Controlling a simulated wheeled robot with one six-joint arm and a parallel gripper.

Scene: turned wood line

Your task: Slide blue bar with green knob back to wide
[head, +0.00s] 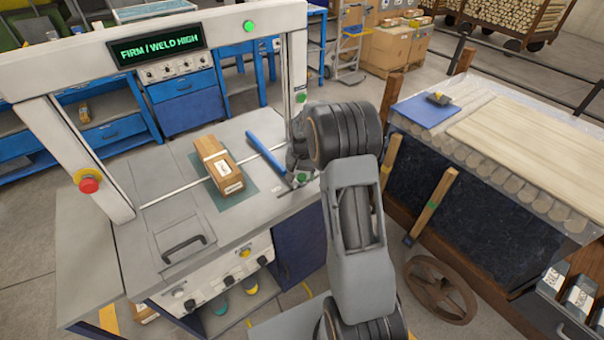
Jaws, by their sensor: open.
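A green knob (302,178) shows at the near right end of the bar, partly covered by my arm. My gripper (297,168) is open at this end, close to the knob. My wrist hides much of the fingers, so I cannot tell whether they touch the knob. A small label (278,190) lies by the bar's near end; its print is too small to read.
The bundle rests on a green mat (240,196). A thin pale rail (165,199) crosses the table. The machine's white post (295,75) stands just behind my gripper. A red stop button (89,185) is on the left post.

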